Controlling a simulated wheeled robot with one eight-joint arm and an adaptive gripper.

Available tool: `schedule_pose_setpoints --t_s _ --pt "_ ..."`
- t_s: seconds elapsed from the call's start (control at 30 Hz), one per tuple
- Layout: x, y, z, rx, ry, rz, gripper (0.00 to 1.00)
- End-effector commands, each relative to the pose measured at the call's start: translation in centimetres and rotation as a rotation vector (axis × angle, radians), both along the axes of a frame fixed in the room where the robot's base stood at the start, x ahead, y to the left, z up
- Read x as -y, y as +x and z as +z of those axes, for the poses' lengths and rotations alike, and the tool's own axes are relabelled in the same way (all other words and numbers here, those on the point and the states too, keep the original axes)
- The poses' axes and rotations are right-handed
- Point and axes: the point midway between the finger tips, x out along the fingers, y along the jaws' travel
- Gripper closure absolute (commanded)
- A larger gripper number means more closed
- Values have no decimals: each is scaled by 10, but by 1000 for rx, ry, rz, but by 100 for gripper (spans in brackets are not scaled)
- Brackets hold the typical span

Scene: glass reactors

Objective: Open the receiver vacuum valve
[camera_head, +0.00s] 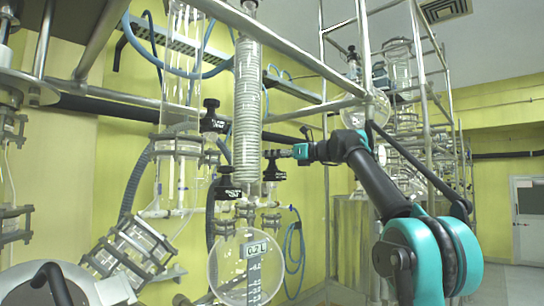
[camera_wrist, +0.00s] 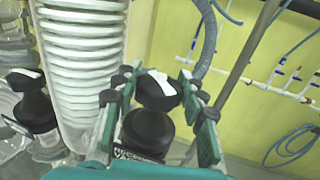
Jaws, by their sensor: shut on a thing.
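My gripper (camera_head: 275,154) reaches in from the right, just right of the white coiled column. It is shut on the knob of a black valve (camera_head: 273,172). In the wrist view the black valve (camera_wrist: 152,130) with a white mark on its knob stands between the two fingers of my gripper (camera_wrist: 158,92). The fingers hide the knob's sides. Below and left of this valve is the round glass receiver (camera_head: 232,262) with a scale strip. I cannot read how far the valve is turned.
Other black valves stand close by at left (camera_head: 226,186) and higher up (camera_head: 211,116); one shows in the wrist view (camera_wrist: 33,105). The coiled glass column (camera_head: 247,105) is right beside my gripper. Metal frame bars (camera_head: 285,48) cross above. A blue hose (camera_head: 294,250) hangs on the wall.

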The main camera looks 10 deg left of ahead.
Motion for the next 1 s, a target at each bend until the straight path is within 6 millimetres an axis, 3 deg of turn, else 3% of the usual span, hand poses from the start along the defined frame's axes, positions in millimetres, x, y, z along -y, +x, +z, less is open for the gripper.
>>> schedule_pose_setpoints --t_s 0.43,1.0 --pt "0 1 0 0 -1 218 88" --pt "0 0 0 0 -1 276 88"
